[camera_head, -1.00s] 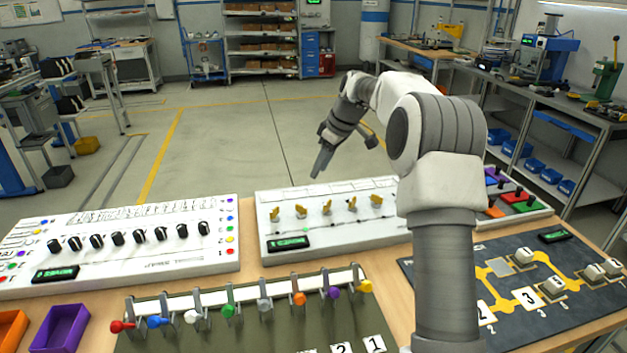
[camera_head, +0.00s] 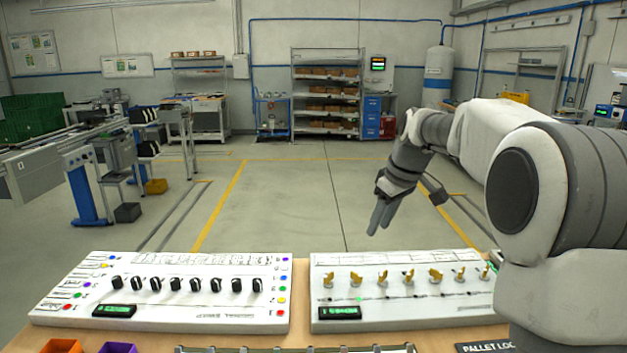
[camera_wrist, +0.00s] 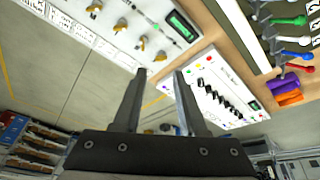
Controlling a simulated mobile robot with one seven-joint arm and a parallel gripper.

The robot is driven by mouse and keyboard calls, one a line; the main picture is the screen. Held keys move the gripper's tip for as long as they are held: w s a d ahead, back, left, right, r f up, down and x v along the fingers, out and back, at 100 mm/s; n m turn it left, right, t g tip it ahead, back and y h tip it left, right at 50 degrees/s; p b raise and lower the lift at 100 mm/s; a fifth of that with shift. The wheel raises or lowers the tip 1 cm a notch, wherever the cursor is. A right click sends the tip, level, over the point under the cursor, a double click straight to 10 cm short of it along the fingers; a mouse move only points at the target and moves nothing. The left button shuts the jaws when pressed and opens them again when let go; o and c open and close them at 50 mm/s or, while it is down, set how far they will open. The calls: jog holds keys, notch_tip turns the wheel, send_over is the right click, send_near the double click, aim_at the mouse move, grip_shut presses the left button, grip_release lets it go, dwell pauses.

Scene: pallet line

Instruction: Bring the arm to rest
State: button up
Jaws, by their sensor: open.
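My gripper (camera_head: 381,216) is open and empty in the head view, held in the air above and behind the white panel with yellow switches (camera_head: 325,261). Its two fingers point down and show apart in the wrist view (camera_wrist: 160,78). My arm reaches in from the right side of the head view and hides part of that panel's right end. Nothing is between the fingers and they touch nothing.
A white panel with black knobs (camera_head: 190,310) stands left on the wooden bench (camera_head: 290,341). An orange bin (camera_head: 62,346) and a purple bin (camera_head: 117,348) show at the bottom edge. Coloured levers (camera_wrist: 290,45) show in the wrist view.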

jog(key=s+a+r+m+h, duration=0.15)
jog(key=s+r, duration=0.25)
jog(key=s, duration=0.5)
jog(key=s+f+m+t+p, duration=0.1)
jog(key=s+f+m, duration=0.1)
jog(key=s, duration=1)
jog(key=s+f+m+t, duration=0.1)
jog(key=s+m, duration=0.3)
jog(key=s, duration=0.8)
jog(key=shift+s+a+f+p, duration=0.2)
jog(key=shift+s+f+p, duration=0.15)
jog(key=shift+f, duration=0.25)
jog(key=shift+d+h, duration=0.1)
jog(key=shift+h, duration=0.15)
